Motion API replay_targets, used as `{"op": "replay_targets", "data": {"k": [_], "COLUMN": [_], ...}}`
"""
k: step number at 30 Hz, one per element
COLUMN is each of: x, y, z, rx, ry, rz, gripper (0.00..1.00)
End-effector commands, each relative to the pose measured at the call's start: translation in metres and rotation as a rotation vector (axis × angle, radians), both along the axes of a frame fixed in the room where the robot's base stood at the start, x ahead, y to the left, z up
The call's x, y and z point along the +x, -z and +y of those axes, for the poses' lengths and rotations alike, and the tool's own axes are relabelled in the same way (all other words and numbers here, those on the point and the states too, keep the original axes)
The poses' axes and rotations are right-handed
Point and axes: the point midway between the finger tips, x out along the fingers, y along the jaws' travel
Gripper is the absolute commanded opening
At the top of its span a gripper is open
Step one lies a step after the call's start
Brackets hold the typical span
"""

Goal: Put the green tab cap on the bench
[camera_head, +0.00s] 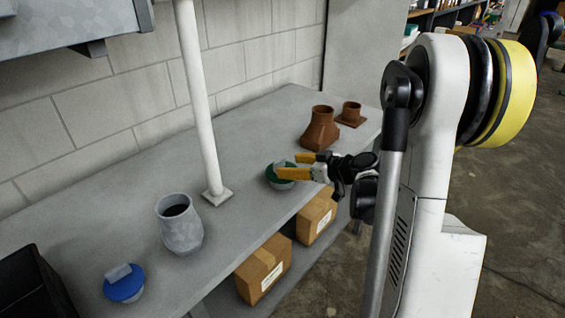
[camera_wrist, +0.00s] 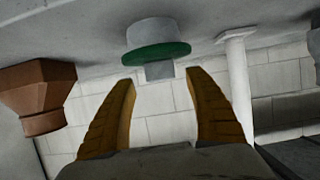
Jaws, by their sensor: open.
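The green tab cap (camera_head: 276,183) sits on the grey bench (camera_head: 130,215), near its front edge. In the wrist view the green tab cap (camera_wrist: 158,52) shows a green rim, a pale grey body and a small grey tab. My gripper (camera_head: 287,165) is open, with its yellow fingers at the cap and partly covering it in the head view. In the wrist view my gripper (camera_wrist: 160,85) has nothing between its fingers, and the cap lies just beyond the fingertips, roughly centred. I cannot tell whether a finger touches it.
A blue tab cap (camera_head: 124,288) and a grey vase-like duct piece (camera_head: 180,228) stand left. A white post (camera_head: 200,100) rises from the bench. Two brown duct fittings (camera_head: 320,130) (camera_head: 351,115) stand farther back. Cardboard boxes (camera_head: 263,270) sit below. Bare bench separates these pieces.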

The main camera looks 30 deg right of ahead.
Motion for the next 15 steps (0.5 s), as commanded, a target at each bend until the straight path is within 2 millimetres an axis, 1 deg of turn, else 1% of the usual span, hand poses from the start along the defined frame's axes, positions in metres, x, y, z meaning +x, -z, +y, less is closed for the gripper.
{"op": "replay_targets", "data": {"k": [1, 3, 7, 12, 14, 15], "x": [-0.012, -0.026, -0.048, -0.065, -0.067, -0.068], "y": [-0.008, -0.014, -0.023, -0.030, -0.032, -0.033], "z": [-0.005, -0.011, -0.018, -0.023, -0.020, -0.013], "rx": [0.001, 0.000, 0.000, 0.000, 0.003, 0.007], "ry": [0.006, 0.005, 0.004, 0.001, -0.001, -0.003], "rz": [0.000, 0.000, 0.000, 0.001, 0.013, 0.030], "gripper": [0.63, 0.63, 0.63, 0.63, 0.63, 0.63]}}
